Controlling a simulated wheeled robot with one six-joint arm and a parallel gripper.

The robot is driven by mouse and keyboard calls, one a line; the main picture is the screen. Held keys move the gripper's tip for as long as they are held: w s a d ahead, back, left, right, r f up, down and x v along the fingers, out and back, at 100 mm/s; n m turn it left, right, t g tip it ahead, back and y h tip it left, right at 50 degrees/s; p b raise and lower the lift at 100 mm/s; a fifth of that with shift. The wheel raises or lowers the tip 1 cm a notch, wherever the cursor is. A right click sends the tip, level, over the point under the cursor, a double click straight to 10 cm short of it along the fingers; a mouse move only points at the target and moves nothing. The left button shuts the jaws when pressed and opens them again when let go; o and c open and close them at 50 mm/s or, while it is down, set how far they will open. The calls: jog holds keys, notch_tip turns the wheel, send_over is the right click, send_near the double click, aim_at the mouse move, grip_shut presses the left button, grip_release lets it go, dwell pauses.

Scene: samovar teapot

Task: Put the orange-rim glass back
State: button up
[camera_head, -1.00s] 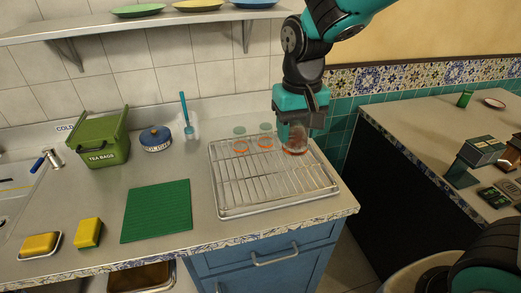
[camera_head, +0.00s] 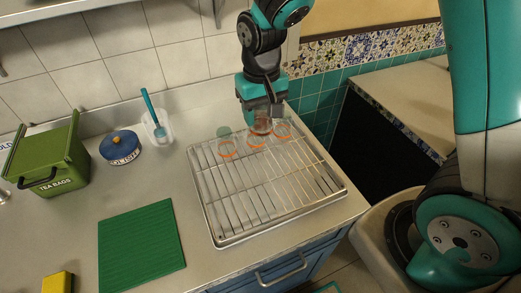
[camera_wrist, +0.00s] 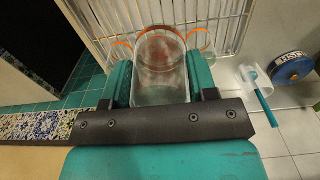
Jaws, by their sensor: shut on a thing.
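My gripper (camera_head: 262,110) is shut on a clear glass (camera_head: 262,124) with a reddish-brown tint, above the back of the wire rack (camera_head: 286,204). In the wrist view the held glass (camera_wrist: 160,72) sits between the green finger pads, its orange rim at the end away from the gripper, pointing down. Other orange-rim glasses stand on the rack: one to the left (camera_head: 227,145) and one to the right (camera_head: 283,129) of the held glass. Glasses overlap behind the held one, and I cannot tell whether it touches the rack.
A blue-lidded pot (camera_head: 121,147), a clear holder with a blue utensil (camera_head: 157,128), a green tea-bag box (camera_head: 48,160), a green mat (camera_head: 140,247) and a yellow sponge (camera_head: 57,283) are on the counter left of the rack. The rack's front half is empty.

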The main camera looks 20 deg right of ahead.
notch_tip(320, 180, down, 13)
jog(key=shift+f+p, duration=0.2)
jog(key=shift+p, duration=0.55)
jog(key=shift+f, duration=0.2)
jog(key=o, duration=0.9)
jog(key=shift+r, duration=0.1)
jog(key=shift+o, duration=0.2)
